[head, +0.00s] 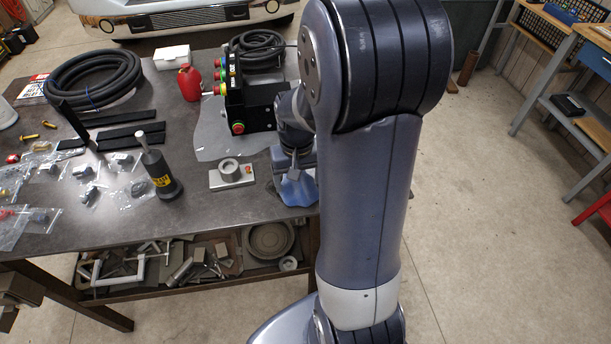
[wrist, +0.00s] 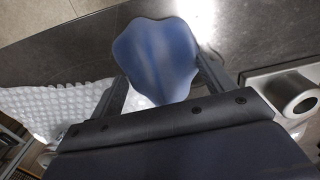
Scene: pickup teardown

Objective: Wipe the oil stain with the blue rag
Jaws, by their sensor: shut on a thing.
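The blue rag (wrist: 157,58) is between the two fingers of my gripper (wrist: 160,85) in the wrist view, spread out over the dark tabletop. In the head view the rag (head: 297,190) shows at the table's right front edge, below my gripper (head: 293,165), partly hidden by my arm. My gripper is shut on the rag. I cannot tell whether the rag touches the tabletop. I see no clear oil stain; my arm hides part of the table.
A grey metal block with a ring (head: 231,174) stands just left of the rag. A black control box with coloured buttons (head: 246,105) stands behind, near a clear plastic sheet (head: 212,138).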

